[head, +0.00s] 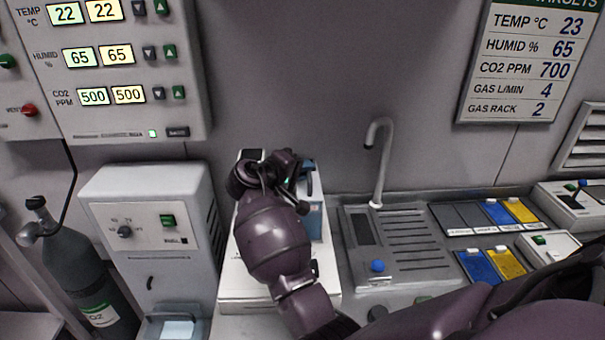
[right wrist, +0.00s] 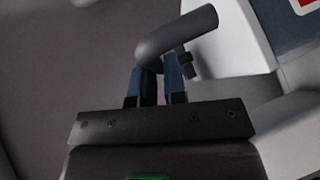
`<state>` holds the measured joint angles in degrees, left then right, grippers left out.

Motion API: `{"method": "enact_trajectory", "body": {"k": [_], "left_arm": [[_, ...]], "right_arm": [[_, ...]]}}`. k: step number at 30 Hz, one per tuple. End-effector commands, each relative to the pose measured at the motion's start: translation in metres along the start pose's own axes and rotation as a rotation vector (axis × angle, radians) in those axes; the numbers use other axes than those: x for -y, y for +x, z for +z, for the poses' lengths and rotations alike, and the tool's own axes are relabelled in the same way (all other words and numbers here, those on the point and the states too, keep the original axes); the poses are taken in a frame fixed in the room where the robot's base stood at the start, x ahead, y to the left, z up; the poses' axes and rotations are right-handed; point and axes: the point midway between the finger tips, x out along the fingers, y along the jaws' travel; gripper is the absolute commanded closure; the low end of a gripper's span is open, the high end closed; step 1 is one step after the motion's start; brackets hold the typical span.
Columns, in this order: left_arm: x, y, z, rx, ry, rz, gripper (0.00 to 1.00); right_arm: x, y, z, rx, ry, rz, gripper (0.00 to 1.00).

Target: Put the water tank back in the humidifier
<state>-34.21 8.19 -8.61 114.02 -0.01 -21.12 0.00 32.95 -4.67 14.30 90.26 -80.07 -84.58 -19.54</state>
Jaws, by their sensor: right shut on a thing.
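My right gripper (head: 306,178) is over the white humidifier (head: 240,287) in the middle of the head view. A blue box-shaped part, which looks like the water tank (head: 316,222), shows at the right of my wrist; my arm hides most of it. In the right wrist view my right gripper (right wrist: 160,82) is shut on a curved grey bar, which looks like the tank's handle (right wrist: 185,33). White and dark blue surfaces show beside it there. I cannot tell whether the tank is seated or raised. My left gripper is not in view.
A sink panel with a tall curved tap (head: 379,160) is just right of the humidifier. A white dispenser-like unit (head: 155,235) stands close on its left, with a gas cylinder (head: 75,270) beyond. Blue and yellow plates (head: 492,265) lie farther right.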

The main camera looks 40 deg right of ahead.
Motion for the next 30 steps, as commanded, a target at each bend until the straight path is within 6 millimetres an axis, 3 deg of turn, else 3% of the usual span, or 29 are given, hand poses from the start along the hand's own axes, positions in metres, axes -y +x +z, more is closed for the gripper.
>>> {"method": "enact_trajectory", "body": {"k": [17, 18, 22, 30], "left_arm": [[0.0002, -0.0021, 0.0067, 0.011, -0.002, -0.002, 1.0], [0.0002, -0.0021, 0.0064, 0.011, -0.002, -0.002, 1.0], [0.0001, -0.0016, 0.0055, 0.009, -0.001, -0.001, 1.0], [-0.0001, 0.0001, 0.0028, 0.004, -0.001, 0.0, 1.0]], "right_arm": [[0.0104, 0.0025, 0.0013, -0.004, 0.005, 0.004, 1.0], [0.0122, 0.003, 0.0021, -0.002, 0.002, 0.001, 0.83], [0.0121, 0.003, 0.0021, -0.001, 0.002, 0.001, 0.64], [0.0121, 0.003, 0.0021, -0.001, 0.001, 0.001, 0.62]]}}
